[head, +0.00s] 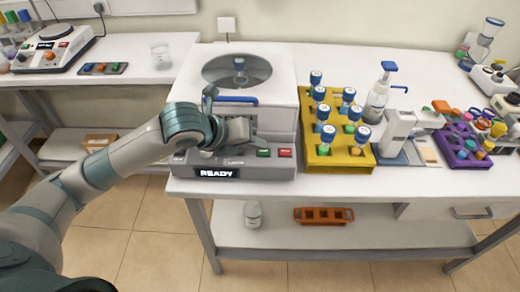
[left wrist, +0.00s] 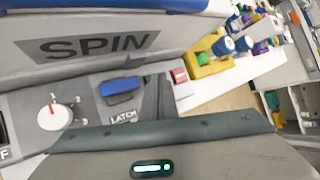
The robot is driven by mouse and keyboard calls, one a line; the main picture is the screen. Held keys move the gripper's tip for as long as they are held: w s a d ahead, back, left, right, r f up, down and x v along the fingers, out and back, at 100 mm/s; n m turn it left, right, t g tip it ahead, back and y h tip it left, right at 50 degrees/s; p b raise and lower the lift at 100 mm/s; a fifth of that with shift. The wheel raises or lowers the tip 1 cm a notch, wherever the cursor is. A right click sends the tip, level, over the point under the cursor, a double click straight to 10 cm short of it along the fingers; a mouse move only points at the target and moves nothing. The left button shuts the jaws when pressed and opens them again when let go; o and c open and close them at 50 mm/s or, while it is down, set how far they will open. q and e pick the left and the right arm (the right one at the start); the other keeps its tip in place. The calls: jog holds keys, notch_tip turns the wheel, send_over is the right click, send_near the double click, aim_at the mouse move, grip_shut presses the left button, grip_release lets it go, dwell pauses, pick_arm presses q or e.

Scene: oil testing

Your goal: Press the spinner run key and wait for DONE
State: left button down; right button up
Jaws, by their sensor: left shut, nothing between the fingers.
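The spinner (head: 285,80) is a white box on a grey base with a round opening or window on top, through which a blue-capped tube shows. A green key (head: 263,153) and a red key (head: 285,153) sit at the panel's right; the red key also shows in the left wrist view (left wrist: 180,76). My left gripper (head: 240,131) is shut and empty, over the panel just above and left of the green key. In the left wrist view a blue latch (left wrist: 120,88) and a dial (left wrist: 54,117) show. My right gripper is out of view.
A yellow rack (head: 341,158) of blue-capped tubes stands right of the spinner. Beyond it are a pump bottle (head: 377,100), a white device (head: 398,127) and a purple rack (head: 465,160). Another table with a white-topped device (head: 50,50) is at left.

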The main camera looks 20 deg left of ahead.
aim_at(265, 151)
pick_arm(q)
jog(key=shift+s+a+f+b, duration=0.15)
jog(key=shift+f+b, duration=0.25)
jog(key=shift+f, duration=0.45)
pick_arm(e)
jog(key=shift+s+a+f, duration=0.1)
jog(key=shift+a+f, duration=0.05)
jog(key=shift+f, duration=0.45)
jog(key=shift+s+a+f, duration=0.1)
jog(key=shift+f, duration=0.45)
pick_arm(q)
jog(key=shift+w+d+r, duration=0.25)
jog(key=shift+w+d, duration=0.25)
jog(key=shift+w, duration=0.05)
jog(key=shift+w+d+r+p, duration=0.15)
jog(key=shift+r+p, duration=0.3)
jog(key=shift+r, duration=0.25)
jog(key=shift+w+d+r+p, duration=0.15)
jog(key=shift+r+p, duration=0.2)
jog(key=shift+r, duration=0.2)
jog(key=shift+w+d+r+p, duration=0.15)
jog(key=shift+r+p, duration=0.2)
jog(key=shift+r, duration=0.15)
jog(key=shift+w+d+r+p, duration=0.15)
jog(key=shift+r+p, duration=0.2)
jog(key=shift+r, duration=0.35)
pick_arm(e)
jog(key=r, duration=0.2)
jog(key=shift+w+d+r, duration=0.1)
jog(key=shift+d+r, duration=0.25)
